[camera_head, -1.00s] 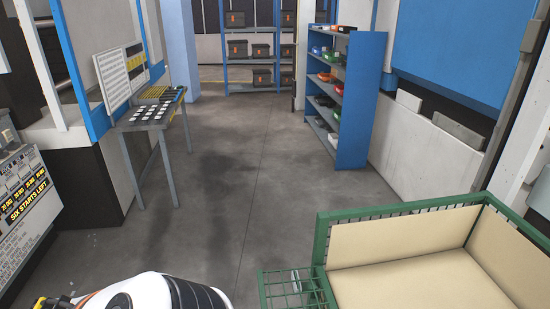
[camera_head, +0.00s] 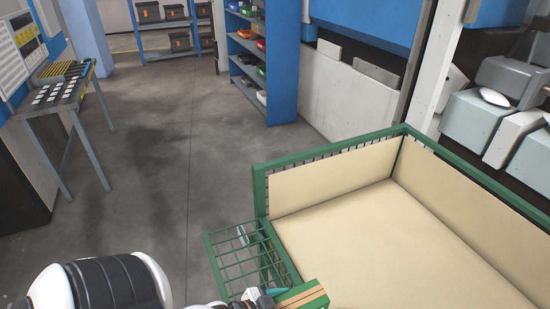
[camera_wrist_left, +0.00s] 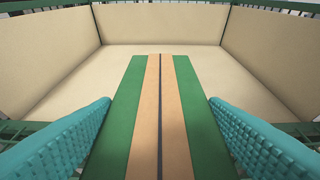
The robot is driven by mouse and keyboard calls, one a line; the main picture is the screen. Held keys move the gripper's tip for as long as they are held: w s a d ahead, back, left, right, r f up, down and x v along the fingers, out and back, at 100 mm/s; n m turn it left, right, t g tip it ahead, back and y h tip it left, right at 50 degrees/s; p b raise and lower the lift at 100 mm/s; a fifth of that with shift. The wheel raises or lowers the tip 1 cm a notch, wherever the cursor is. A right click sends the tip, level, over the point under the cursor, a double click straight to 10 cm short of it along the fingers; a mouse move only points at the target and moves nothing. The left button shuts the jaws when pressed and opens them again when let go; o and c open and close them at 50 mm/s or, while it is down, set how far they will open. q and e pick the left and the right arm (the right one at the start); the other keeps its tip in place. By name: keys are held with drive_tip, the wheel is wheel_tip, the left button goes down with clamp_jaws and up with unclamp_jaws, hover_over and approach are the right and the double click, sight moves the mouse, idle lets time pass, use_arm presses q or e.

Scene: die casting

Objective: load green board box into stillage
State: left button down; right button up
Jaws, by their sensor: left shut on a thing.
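The green board box (camera_head: 303,295) shows at the bottom of the head view, green with tan stripes, at the near left edge of the stillage. In the left wrist view the box (camera_wrist_left: 138,120) lies between the two teal fingers. My left gripper (camera_wrist_left: 160,104) is shut on it; in the head view only a small part of this gripper (camera_head: 271,292) shows. The stillage (camera_head: 370,245) is a green mesh frame with cream lining, and its visible floor is empty. It fills the background of the left wrist view (camera_wrist_left: 190,60). My right gripper is out of view.
A green mesh flap (camera_head: 240,255) sticks out from the stillage's left side. A blue shelf (camera_head: 283,60) with small bins stands behind. A grey table (camera_head: 60,100) is at the left. Grey machine parts (camera_head: 475,120) are at the right. The middle floor is clear.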

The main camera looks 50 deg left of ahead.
use_arm(q)
drive_tip(key=w+d+b, duration=0.4)
drive_tip(key=w+b, duration=0.1)
drive_tip(key=w, duration=0.7)
drive_tip(key=w+d+b, duration=0.4)
drive_tip(key=w+b, duration=0.1)
drive_tip(key=w, duration=0.6)
wheel_tip(320, 180, down, 12)
drive_tip(key=b, duration=0.7)
drive_tip(key=shift+d+r+b, duration=0.15)
drive_tip(key=shift+r+b, duration=0.1)
drive_tip(key=shift+b, duration=0.05)
drive_tip(key=shift+f+b, duration=0.35)
drive_tip(key=shift+f, duration=0.15)
drive_tip(key=shift+c, duration=1.1)
unclamp_jaws()
drive_tip(key=shift+s, duration=0.1)
drive_tip(key=shift+o, duration=0.2)
drive_tip(key=shift+s+f, duration=0.1)
drive_tip(key=shift+f, duration=0.15)
drive_tip(key=v, duration=1.2)
drive_tip(key=shift+r, duration=0.15)
